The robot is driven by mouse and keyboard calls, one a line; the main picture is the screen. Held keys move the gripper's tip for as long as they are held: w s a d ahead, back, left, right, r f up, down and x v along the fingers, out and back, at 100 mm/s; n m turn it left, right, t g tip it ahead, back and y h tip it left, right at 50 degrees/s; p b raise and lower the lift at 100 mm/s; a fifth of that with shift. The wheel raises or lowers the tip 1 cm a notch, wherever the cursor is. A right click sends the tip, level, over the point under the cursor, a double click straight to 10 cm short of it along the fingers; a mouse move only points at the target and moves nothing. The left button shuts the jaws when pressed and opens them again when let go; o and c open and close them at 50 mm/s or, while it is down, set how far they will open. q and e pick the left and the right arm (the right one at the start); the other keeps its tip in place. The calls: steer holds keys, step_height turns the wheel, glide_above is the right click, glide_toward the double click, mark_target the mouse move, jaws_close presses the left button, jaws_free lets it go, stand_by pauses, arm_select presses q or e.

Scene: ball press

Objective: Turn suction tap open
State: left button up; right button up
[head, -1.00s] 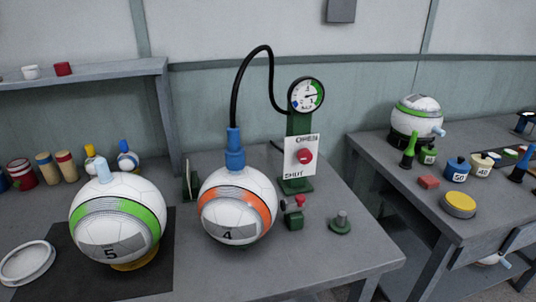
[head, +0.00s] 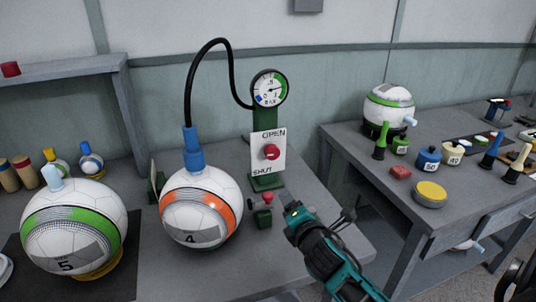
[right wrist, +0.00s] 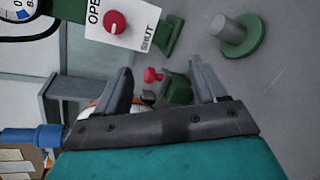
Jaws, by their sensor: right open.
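The red suction tap knob (head: 272,152) sits on a white panel (head: 261,141) marked OPEN at the top and SHUT at the bottom. The panel is on a green stand under a round gauge (head: 269,89). The knob also shows at the top of the right wrist view (right wrist: 113,22). My right gripper (head: 292,209) is open and empty, below and a little right of the panel. In the right wrist view its two fingers (right wrist: 160,68) stand apart, with the knob beyond them to the upper left. My left gripper is not in view.
A black hose runs from the gauge to a blue fitting (head: 192,158) on the orange-banded ball (head: 200,212). A green block with a small red knob (head: 267,198) stands close to my right gripper. The green-banded ball (head: 75,225) is at left. A second bench (head: 350,150) is at right.

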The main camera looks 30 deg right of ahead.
mark_target(273, 156)
steer(key=w+d+r+n+t, duration=0.1)
steer(key=w+n, duration=0.2)
steer(key=w, duration=0.3)
steer(key=w+d+r+n+t+y, duration=0.1)
steer(key=w+d+n, duration=0.1)
steer(key=w, duration=0.4)
steer(key=w+d+r+n+t+b, duration=0.1)
steer(key=w+d+r+n, duration=0.1)
steer(key=w+n, duration=0.3)
steer(key=shift+w+d+t, duration=0.15)
steer(key=shift+w+t, duration=0.15)
steer(key=shift+w, duration=0.25)
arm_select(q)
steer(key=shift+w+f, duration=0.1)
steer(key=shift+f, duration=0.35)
arm_select(e)
steer(key=shift+c, duration=0.5)
steer(key=c, duration=0.9)
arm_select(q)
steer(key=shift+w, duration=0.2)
